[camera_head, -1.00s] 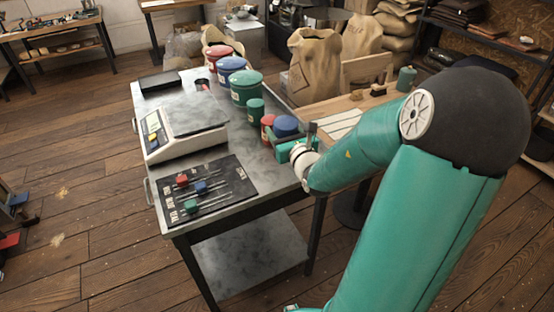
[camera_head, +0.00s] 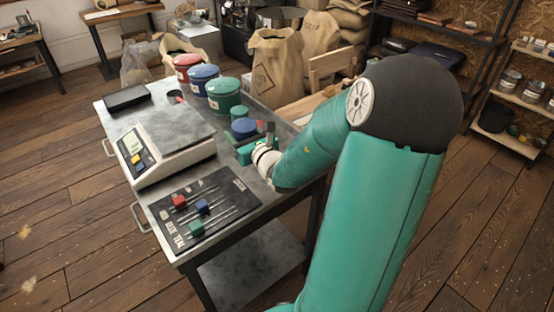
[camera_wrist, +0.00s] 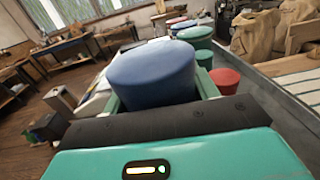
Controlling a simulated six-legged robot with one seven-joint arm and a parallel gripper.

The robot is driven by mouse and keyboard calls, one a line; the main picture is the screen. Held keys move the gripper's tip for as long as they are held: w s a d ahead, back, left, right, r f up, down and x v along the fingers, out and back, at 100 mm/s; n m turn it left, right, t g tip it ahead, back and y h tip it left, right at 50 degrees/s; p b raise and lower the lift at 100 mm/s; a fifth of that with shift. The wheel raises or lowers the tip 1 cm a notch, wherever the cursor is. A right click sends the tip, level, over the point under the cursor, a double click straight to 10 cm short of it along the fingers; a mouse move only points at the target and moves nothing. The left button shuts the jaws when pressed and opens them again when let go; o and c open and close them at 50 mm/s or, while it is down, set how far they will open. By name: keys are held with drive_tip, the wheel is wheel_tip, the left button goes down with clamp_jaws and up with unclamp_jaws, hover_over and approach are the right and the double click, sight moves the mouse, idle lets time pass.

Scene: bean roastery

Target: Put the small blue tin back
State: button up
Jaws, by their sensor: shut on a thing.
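The small blue tin (camera_head: 243,129) is in my gripper (camera_head: 250,146), over the right side of the metal cart top (camera_head: 262,172). In the wrist view the blue tin (camera_wrist: 154,76) fills the middle, upright, between the green fingers. Its base is hidden, so I cannot tell whether it touches the cart. The small green tin (camera_head: 239,111) stands just behind it. The small red tin (camera_head: 261,126) is mostly hidden in the head view; in the wrist view the red tin (camera_wrist: 224,80) stands to the right of the blue one, apart from it.
Large red (camera_head: 186,66), blue (camera_head: 204,77) and green (camera_head: 223,95) tins stand in a row behind. A scale (camera_head: 165,142) is on the left. Sacks (camera_head: 280,68) stand beyond the cart.

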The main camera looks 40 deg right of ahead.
drive_tip(key=d+f, duration=0.3)
drive_tip(key=d, duration=0.1)
drive_tip(key=s+d+f, duration=0.1)
drive_tip(key=d+f, duration=0.1)
drive_tip(key=d, duration=0.2)
drive_tip(key=s+d+f, duration=0.1)
drive_tip(key=d+f, duration=0.2)
drive_tip(key=d, duration=0.1)
drive_tip(key=shift+d+f, duration=0.15)
drive_tip(key=shift+f, duration=0.2)
drive_tip(key=shift+d+f, duration=0.3)
drive_tip(key=shift+f, duration=1.75)
drive_tip(key=shift+f, duration=0.15)
drive_tip(key=o, duration=1.1)
